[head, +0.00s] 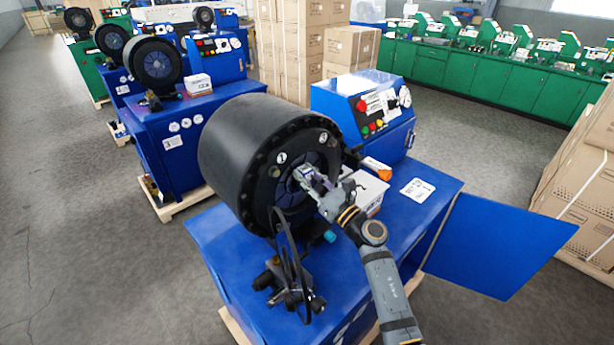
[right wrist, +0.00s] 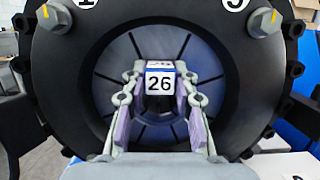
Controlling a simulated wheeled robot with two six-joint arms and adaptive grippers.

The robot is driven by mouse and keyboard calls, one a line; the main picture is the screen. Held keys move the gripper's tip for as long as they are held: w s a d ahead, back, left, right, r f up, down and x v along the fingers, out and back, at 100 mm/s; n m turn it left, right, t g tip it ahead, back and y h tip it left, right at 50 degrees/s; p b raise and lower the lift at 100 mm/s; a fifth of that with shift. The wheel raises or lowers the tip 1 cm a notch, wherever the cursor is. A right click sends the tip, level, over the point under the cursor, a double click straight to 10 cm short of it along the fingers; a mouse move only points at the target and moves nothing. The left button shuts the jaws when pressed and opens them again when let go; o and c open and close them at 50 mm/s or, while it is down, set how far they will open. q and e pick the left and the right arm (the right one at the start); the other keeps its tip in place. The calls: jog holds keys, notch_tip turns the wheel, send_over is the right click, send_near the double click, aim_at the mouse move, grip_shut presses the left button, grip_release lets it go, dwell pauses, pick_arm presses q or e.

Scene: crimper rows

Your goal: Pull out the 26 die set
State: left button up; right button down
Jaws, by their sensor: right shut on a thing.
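The 26 die set, with a white and blue block marked "26" (right wrist: 160,83), sits at the centre of the black round crimper head (head: 238,150). Blue-grey segments split by dark radial slots (right wrist: 108,62) surround it inside the head. My right gripper (head: 306,177) reaches in front of the bore, and its two fingers with purple pads stand either side of the block in the right wrist view (right wrist: 160,75). It is shut on the die set. In the head view the gripper partly hides the block. My left gripper is not in view.
The crimper stands on a blue bench with a control box (head: 365,110). A white box (head: 369,190) lies just right of my gripper, and black hoses and fittings (head: 290,275) stand in front of the head. An open blue door (head: 490,245) juts out right. Grey floor is clear left.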

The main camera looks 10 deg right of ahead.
jog(key=shift+r+v, duration=0.2)
jog(key=shift+v, duration=0.75)
jog(key=shift+r+v, duration=0.25)
jog(key=shift+v, duration=0.65)
jog(key=shift+r+v, duration=0.2)
jog(key=shift+v, duration=0.75)
jog(key=shift+s+d+r+b, duration=0.1)
jog(key=shift+s+d+b, duration=0.1)
jog(key=shift+s+d, duration=0.25)
jog(key=shift+s+d+b, duration=0.2)
jog(key=shift+s+d, duration=0.05)
jog(key=shift+s, duration=0.4)
jog(key=shift+s+d+r+b, duration=0.1)
jog(key=shift+s+d+b, duration=0.1)
jog(key=shift+s+d, duration=0.3)
jog(key=shift+a, duration=0.1)
